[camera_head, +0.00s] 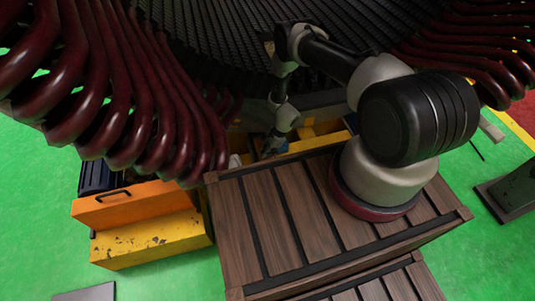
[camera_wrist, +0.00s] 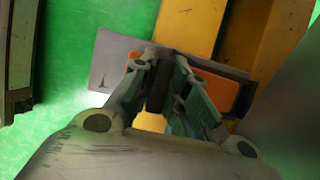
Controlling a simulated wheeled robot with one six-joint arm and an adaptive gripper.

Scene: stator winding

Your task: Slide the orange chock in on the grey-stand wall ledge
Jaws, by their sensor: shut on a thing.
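In the wrist view my gripper (camera_wrist: 166,72) points away from the camera, its two fingers close together and shut on the orange chock (camera_wrist: 217,90). Orange shows on both sides of the fingers; the middle of the chock is hidden behind them. A dark grey plate-like surface (camera_wrist: 108,62) lies right behind the chock, reaching out to its left and right. I cannot tell whether this is the grey-stand wall ledge, or whether the chock touches it. In the head view my gripper (camera_head: 272,146) is small, low beyond the wooden crate, and the chock cannot be made out.
Yellow beams (camera_wrist: 188,25) run behind the plate over a green floor. A grey upright (camera_wrist: 18,60) stands at the left of the wrist view. The wooden crate (camera_head: 235,225) is close to my arm. Dark red coils (camera_head: 120,90) and the stator hang above. Orange and yellow boxes (camera_head: 150,240) stand left.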

